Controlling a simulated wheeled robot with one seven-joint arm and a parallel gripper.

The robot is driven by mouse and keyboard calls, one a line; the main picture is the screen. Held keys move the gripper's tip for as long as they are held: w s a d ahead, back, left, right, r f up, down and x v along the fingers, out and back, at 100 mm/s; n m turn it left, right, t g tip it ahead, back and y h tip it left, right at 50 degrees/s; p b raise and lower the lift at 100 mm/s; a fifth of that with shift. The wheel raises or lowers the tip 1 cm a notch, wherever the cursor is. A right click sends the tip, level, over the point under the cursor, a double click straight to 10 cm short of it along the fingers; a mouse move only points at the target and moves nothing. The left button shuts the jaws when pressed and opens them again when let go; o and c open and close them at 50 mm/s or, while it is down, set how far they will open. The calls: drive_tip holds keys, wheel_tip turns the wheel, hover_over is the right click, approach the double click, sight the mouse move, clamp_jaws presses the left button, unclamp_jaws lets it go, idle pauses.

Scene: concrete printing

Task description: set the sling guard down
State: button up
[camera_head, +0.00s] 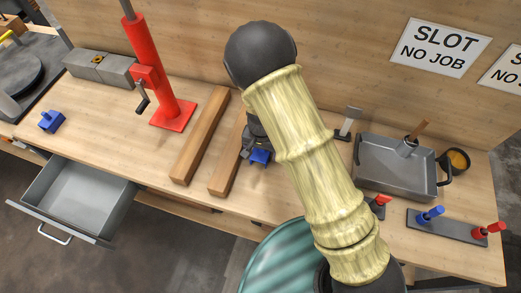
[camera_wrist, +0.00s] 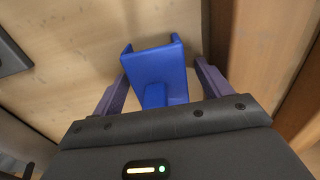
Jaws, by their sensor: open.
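The sling guard (camera_wrist: 155,65), a blue channel-shaped piece with a stub, lies between my fingers in the wrist view, its raised edges showing. My gripper (camera_wrist: 160,80) is open, with a finger on each side of it and a small gap on both sides. It appears to rest on the bench top. In the head view the guard (camera_head: 260,156) shows just left of my arm, beside the wooden beams, and my gripper (camera_head: 257,148) is largely hidden by the arm. A similar blue piece (camera_head: 50,121) stands at the left of the bench.
Two wooden beams (camera_head: 200,140) lie left of my gripper. A red jack (camera_head: 172,110) stands beyond them. At right are a grey tray (camera_head: 390,185) and a plate with blue and red handles (camera_head: 440,228). A drawer (camera_head: 75,200) hangs open at front left.

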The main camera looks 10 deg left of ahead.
idle(0.4)
drive_tip(key=c, duration=1.2)
drive_tip(key=shift+r, duration=0.1)
wheel_tip(320, 180, up, 10)
drive_tip(key=shift+f+b, duration=0.1)
drive_tip(key=shift+b, duration=0.25)
